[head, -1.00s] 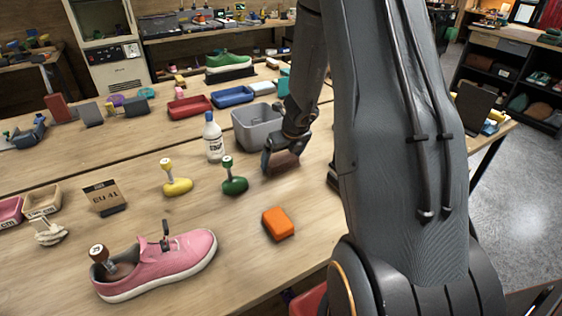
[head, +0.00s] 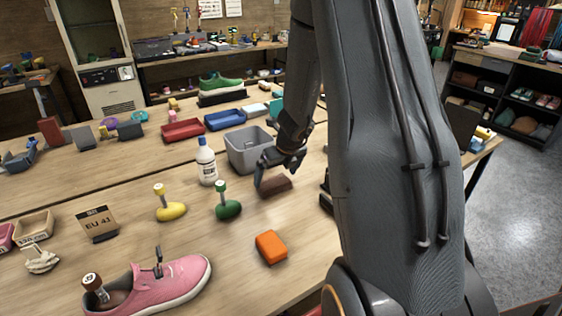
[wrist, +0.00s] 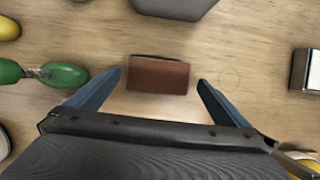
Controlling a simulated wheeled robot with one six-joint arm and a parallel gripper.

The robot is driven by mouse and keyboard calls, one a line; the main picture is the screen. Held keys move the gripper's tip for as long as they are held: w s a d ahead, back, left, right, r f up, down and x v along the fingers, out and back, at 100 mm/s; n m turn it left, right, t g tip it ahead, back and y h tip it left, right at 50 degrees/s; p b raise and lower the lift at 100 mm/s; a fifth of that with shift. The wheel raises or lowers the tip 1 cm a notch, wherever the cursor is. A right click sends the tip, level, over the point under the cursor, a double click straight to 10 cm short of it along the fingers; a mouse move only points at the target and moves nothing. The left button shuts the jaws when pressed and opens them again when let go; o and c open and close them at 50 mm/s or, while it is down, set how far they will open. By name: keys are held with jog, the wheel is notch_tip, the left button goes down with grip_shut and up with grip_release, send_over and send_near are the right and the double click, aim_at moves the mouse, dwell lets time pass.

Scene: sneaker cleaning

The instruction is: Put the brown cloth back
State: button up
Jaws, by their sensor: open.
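The brown cloth (head: 275,187) looks like a small folded block and lies on the wooden table, right of the green shoe-tree-like piece (head: 228,206). It also shows in the wrist view (wrist: 158,75), flat on the tabletop. My gripper (head: 280,175) is low over the table right at the cloth. In the wrist view my gripper (wrist: 158,88) is open, with one blue finger on each side of the cloth and a clear gap to both. The cloth is partly behind a finger in the head view.
A grey bin (head: 250,150) stands just behind the cloth, with a white bottle (head: 206,163) to its left. An orange block (head: 271,247) lies in front. A pink sneaker (head: 165,284) and a yellow piece (head: 171,206) are to the left. A dark metallic item (wrist: 306,70) is to the right.

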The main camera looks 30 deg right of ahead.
jog(key=p+v, duration=0.3)
jog(key=v, duration=0.5)
jog(key=s+a+r+n, duration=0.2)
jog(key=s+a+n, duration=0.3)
jog(key=n, duration=0.7)
jog(key=s+a+r+n+g, duration=0.1)
jog(key=s+a+n, duration=0.5)
jog(key=n, duration=0.6)
jog(key=s+a+r+n+g, duration=0.1)
jog(key=s+a+r+n, duration=0.3)
jog(key=n, duration=0.7)
jog(key=s+a, duration=0.2)
jog(key=s, duration=0.1)
jog(key=shift+a+n, duration=0.2)
jog(key=shift+n, duration=0.2)
jog(key=shift+f+b, duration=0.1)
jog(key=shift+b, duration=0.2)
